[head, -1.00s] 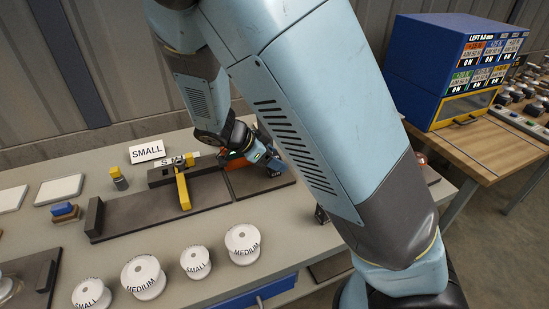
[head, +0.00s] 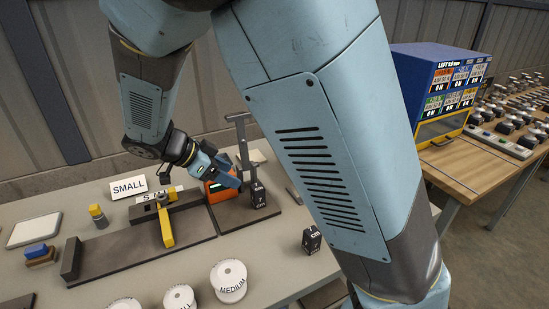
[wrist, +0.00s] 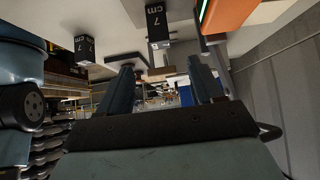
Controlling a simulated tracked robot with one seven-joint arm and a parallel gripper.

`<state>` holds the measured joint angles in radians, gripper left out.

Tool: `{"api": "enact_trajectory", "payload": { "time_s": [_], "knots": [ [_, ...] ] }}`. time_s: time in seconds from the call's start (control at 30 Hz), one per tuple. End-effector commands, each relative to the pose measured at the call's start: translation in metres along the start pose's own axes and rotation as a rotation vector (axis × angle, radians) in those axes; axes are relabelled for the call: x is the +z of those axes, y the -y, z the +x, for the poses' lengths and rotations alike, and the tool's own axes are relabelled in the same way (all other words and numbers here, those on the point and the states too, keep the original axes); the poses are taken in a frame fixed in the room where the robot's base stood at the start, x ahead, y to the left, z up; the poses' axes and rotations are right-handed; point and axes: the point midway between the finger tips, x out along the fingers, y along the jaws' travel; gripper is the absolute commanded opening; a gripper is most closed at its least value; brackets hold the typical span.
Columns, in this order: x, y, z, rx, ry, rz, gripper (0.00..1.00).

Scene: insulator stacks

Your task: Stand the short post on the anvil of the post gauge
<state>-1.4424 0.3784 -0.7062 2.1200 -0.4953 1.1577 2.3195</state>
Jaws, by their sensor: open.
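A dark post (head: 258,195) marked in cm stands upright on the dark base of the post gauge (head: 240,130), in front of its grey column. A raised anvil under it cannot be made out. A second dark post (head: 312,240) stands on the bench to the right. In the wrist view both posts show, the larger-looking one (wrist: 157,22) and the other (wrist: 84,48); each label seems to read 7 cm. My gripper (head: 236,178) is open and empty, just left of the first post and apart from it. It also shows in the wrist view (wrist: 165,78).
An orange unit (head: 222,189) sits beside my gripper. A dark rail fixture with a yellow arm (head: 165,228) lies left. White discs (head: 229,281) stand at the front. A blue display box (head: 438,90) is on the wooden bench at the right.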

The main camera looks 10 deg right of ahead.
Motion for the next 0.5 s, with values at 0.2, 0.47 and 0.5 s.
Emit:
{"api": "enact_trajectory", "payload": {
  "time_s": [0.2,0.47,0.5],
  "knots": [
    [-0.01,-0.002,0.006,0.022,0.042,-0.035,0.66],
    [-0.057,-0.017,0.029,0.064,0.255,-0.227,0.66],
    [-0.065,-0.021,0.032,0.061,0.289,-0.258,0.66]
  ]
}}
